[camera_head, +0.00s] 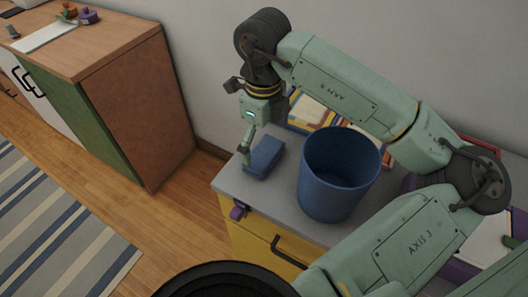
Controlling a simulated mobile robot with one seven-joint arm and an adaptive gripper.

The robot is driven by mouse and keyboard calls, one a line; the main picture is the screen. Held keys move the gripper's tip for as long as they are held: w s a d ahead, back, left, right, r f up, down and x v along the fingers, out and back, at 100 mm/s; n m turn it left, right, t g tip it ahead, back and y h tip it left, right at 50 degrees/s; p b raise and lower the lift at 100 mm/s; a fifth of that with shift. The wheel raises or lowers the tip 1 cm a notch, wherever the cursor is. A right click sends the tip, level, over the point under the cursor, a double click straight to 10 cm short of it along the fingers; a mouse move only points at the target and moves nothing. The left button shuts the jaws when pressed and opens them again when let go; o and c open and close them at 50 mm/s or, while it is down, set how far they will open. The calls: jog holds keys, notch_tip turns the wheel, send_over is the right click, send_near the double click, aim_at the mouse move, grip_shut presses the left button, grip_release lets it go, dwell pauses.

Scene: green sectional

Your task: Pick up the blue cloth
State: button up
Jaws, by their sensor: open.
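A blue folded cloth (266,157) lies on the grey top of a low cabinet, near its left edge. It looks like a small flat block. My gripper (246,157) points down at the left side of the cloth, very close to it. It is open. One finger shows in front of the cloth's left end; the other finger is hard to make out, and I cannot tell whether either touches the cloth.
A tall blue bin (338,175) stands just right of the cloth. Books (318,110) lie behind it. A small purple object (237,211) is at the cabinet's front edge. A wooden cabinet (130,100) stands left across a floor gap.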

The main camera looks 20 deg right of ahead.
aim_at(264, 152)
jog(key=shift+d+f+p, duration=0.1)
jog(key=shift+f+p, duration=0.25)
jog(key=shift+f, duration=1.45)
jog(key=c, duration=0.8)
jog(key=shift+o, duration=0.2)
jog(key=shift+r, duration=0.15)
